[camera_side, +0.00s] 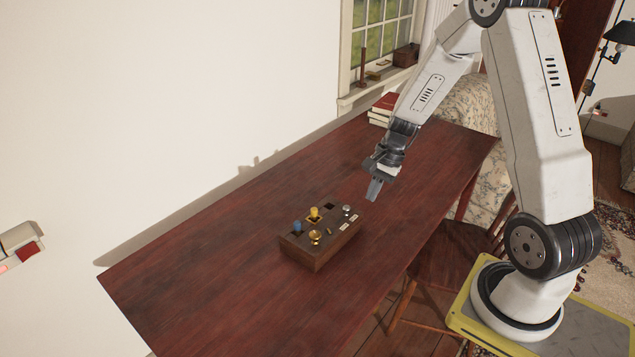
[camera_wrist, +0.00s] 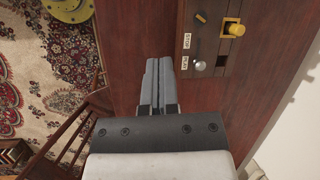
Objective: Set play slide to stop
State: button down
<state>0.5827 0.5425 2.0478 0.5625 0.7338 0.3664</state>
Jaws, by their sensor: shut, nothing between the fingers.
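A dark wooden control box (camera_side: 306,257) sits on the red-brown table. The play slide's silver knob (camera_side: 347,210) is at the box's right end. In the wrist view the silver knob (camera_wrist: 199,66) is beside the PLAY label (camera_wrist: 184,62), at one end of its row. The STOP label (camera_wrist: 186,41) is farther along the same edge. My gripper (camera_side: 374,190) is above the table, beyond the box's right end and apart from it. In the wrist view my gripper (camera_wrist: 158,65) is shut and empty, left of the knob.
The box also carries a blue knob (camera_side: 297,226), a yellow knob (camera_side: 314,213) in a square recess and a brass knob (camera_side: 315,237). A small dark-and-gold lever (camera_wrist: 201,17) lies near STOP. Books (camera_side: 383,107) stand at the table's far end. The table around the box is clear.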

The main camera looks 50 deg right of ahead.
jog(key=d+f+m+t+y, duration=0.1)
jog(key=d+f+m+t, duration=0.1)
jog(key=d+m, duration=0.3)
jog(key=d+f+m+t+y, duration=0.1)
jog(key=d+f+m+t, duration=0.2)
jog(key=d+m, duration=0.3)
jog(key=d, duration=0.4)
jog(key=shift+s+f, duration=0.2)
jog(key=shift+s, duration=0.05)
jog(key=shift+f, duration=0.1)
send_near(348, 213)
notch_tip(348, 213, down, 4)
jog(key=shift+w+f, duration=0.15)
jog(key=shift+w+a, duration=1.25)
jog(key=shift+a, duration=0.1)
